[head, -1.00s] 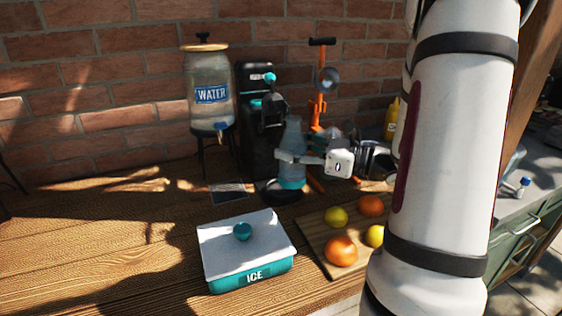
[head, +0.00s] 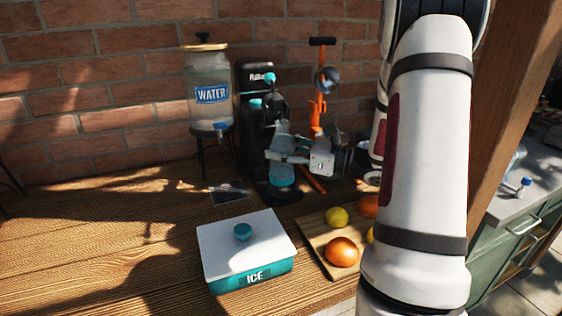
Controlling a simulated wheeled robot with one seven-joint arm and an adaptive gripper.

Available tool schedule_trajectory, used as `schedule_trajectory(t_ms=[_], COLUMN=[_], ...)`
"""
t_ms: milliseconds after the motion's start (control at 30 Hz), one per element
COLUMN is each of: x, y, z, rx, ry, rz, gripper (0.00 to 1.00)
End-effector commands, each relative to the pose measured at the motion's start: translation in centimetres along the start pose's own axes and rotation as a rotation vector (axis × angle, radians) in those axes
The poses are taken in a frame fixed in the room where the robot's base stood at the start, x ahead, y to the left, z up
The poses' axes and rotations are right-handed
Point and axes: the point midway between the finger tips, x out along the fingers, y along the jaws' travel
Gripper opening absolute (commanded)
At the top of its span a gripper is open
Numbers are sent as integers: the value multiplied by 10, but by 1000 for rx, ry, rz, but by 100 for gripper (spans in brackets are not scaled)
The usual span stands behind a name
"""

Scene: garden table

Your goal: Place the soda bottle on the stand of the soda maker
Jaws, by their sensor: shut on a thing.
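The soda bottle (head: 283,174) is clear bluish with a teal base and stands roughly upright in the head view. It is at the front of the black soda maker (head: 256,85), over its round dark stand (head: 278,192). My gripper (head: 278,157) reaches in from the right and is shut on the bottle's middle. The bottle's top is close below the soda maker's head. I cannot tell whether the bottle's base touches the stand.
A water dispenser (head: 209,90) stands to the left, and an orange press (head: 317,100) behind to the right. An ice box (head: 247,255) and a cutting board (head: 313,240) with fruit are in front. The table's left side is clear.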

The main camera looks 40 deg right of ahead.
Motion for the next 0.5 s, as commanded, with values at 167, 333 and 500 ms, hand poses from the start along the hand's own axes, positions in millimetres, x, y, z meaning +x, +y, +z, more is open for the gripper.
schedule_trajectory(t_ms=[167, 333, 500], x=[0, 3, 3], y=[0, -3, -3], z=[-22, -36, -35], rx=[4, 0, -1], ry=[0, -1, -2], rz=[0, 0, -1], gripper=[6, 6, 6])
